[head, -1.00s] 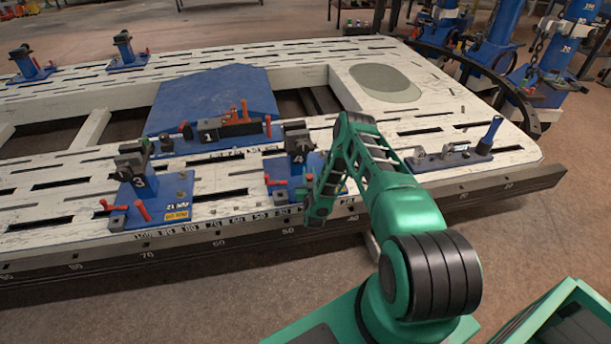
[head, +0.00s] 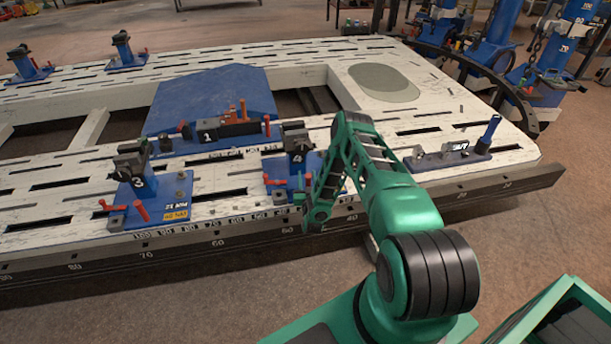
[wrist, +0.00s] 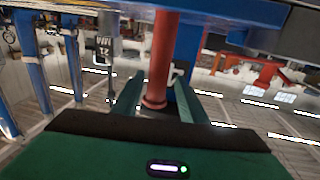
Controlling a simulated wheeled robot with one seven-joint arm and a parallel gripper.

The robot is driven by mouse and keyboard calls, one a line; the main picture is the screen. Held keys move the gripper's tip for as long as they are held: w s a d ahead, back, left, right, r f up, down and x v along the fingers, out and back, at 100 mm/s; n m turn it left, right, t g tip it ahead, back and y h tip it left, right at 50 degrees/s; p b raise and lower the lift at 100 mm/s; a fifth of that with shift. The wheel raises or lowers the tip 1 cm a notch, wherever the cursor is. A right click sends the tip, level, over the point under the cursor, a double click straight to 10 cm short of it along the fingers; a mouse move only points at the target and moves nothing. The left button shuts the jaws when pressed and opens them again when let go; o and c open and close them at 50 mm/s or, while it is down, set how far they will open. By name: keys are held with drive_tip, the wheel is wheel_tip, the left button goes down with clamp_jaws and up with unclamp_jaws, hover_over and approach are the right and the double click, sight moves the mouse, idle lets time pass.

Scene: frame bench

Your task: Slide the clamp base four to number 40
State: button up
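Clamp base four (head: 275,166) is a blue plate with a dark clamp marked 4, on the near rail of the white frame bench (head: 225,205). It stands to the left of the 40 mark (head: 352,218) on the front scale. My gripper (head: 318,212) is low at its front right corner, and my arm hides part of the plate. In the wrist view a red upright handle (wrist: 162,55) stands between my two green fingers (wrist: 158,98). Whether both fingers press on it I cannot tell.
Clamp base three (head: 175,190) stands to the left on the same rail. Block one (head: 225,128) is behind, near a blue panel (head: 215,90). A dark-blue fixture with an upright blue handle (head: 489,130) is to the right. The rail between it and my arm looks mostly clear.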

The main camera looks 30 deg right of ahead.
drive_tip(key=v, duration=0.8)
drive_tip(key=shift+a, duration=0.15)
